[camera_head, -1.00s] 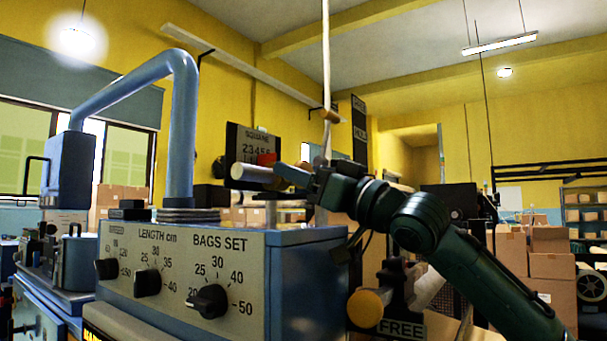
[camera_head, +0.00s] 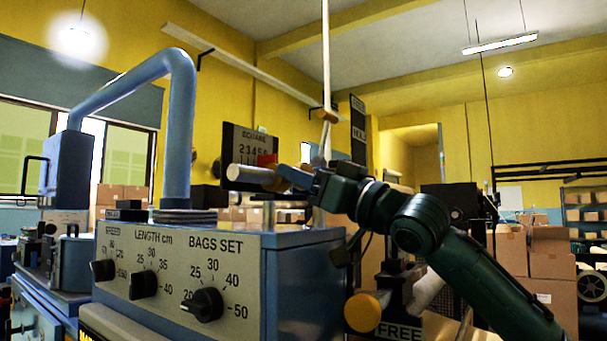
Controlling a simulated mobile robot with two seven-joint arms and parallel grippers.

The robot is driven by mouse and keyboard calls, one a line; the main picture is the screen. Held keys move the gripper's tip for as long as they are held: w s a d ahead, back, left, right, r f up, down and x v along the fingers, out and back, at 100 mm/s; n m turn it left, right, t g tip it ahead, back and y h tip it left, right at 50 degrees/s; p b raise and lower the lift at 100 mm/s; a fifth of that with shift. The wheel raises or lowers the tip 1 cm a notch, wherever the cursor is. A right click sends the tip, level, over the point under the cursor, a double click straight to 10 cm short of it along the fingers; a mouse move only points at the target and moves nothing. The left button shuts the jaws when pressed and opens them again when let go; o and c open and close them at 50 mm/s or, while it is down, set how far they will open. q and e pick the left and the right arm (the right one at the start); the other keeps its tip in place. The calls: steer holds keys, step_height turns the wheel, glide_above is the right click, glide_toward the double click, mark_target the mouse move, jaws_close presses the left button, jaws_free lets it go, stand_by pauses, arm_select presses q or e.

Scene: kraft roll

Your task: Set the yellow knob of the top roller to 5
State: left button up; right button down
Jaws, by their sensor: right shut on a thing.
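A dark number plate (camera_head: 248,141) reading SQUARE, with a row of numbers from 2 to 6, stands behind the blue machine box. A red piece (camera_head: 267,160) sits at its lower edge. In front of it is a pale cylinder (camera_head: 247,174) with a yellowish part, probably the knob (camera_head: 269,180), at its right end. My right gripper (camera_head: 283,179) reaches in from the right and is shut on this part. Its fingers hide much of it, and the setting cannot be read. My left gripper is not in view.
A blue control box (camera_head: 300,262) with black dials fills the front left. A second yellow knob (camera_head: 363,311) sits lower, beside a FREE sign (camera_head: 399,333). A blue bent pipe (camera_head: 180,130) rises at left. Cardboard boxes (camera_head: 550,262) stand at right.

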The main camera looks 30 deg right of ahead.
steer(key=shift+w+d, duration=0.25)
steer(key=shift+d, duration=0.3)
steer(key=shift+a, duration=0.1)
steer(key=c, duration=0.8)
jaws_free()
steer(key=shift+s+a, duration=0.1)
steer(key=shift+c, duration=0.2)
arm_select(q)
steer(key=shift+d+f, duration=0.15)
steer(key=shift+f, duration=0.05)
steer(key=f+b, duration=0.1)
steer(key=b, duration=0.2)
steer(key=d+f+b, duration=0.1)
steer(key=b, duration=0.2)
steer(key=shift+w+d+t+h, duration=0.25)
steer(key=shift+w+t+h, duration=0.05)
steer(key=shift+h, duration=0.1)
arm_select(e)
steer(key=v, duration=1.3)
